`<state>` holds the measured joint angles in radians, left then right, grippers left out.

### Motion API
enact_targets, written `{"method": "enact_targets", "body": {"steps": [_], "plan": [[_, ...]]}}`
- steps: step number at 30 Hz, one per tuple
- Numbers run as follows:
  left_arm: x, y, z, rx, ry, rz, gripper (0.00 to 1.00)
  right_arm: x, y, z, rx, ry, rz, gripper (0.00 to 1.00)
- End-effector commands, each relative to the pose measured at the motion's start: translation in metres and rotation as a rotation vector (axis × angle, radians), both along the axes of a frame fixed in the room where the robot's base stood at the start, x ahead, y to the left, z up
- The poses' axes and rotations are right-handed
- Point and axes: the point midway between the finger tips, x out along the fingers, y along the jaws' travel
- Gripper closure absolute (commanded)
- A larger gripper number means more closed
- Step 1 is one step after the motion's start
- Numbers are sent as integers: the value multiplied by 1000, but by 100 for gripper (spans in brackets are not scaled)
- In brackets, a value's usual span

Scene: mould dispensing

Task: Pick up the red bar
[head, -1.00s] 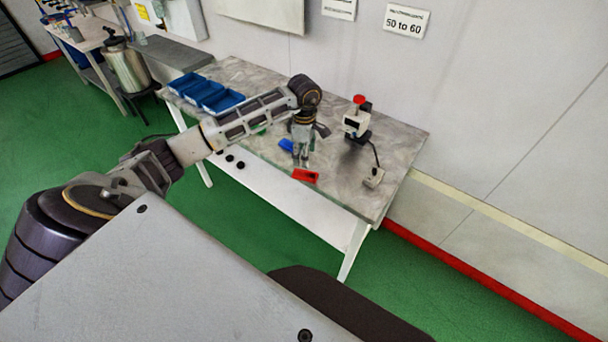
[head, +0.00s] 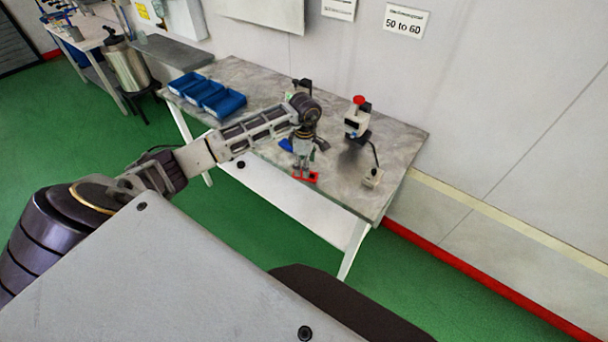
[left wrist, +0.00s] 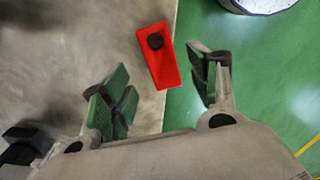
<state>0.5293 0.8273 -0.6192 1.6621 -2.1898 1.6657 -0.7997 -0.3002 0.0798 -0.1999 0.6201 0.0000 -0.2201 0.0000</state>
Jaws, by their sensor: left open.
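The red bar (head: 311,178) lies near the front edge of the table, partly hidden behind my left gripper (head: 303,174) in the head view. In the left wrist view the red bar (left wrist: 166,72) is a tapered red block with a dark round spot near its far end. My left gripper (left wrist: 160,95) is open, with green-padded fingers. The bar lies between and a little beyond the fingers in that view, and I see no contact. My right gripper is not in view.
The grey table (head: 400,150) also holds blue bins (head: 207,95) at its far left, a blue piece (head: 286,145) beside my gripper, and a device with a red top (head: 357,118) to the right. A cable runs from it to a small box (head: 373,178).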

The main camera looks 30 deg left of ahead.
Motion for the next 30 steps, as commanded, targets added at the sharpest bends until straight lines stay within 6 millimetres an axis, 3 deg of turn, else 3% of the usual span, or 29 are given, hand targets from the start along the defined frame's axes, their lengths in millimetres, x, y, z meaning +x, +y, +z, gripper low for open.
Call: {"method": "enact_targets", "body": {"steps": [12,27,30], "plan": [[-2,-3,-37,0,1,1,39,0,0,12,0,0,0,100],[-2,-2,-39,1,0,0,39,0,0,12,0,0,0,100],[-2,-2,-39,1,0,0,51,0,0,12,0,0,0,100]]}}
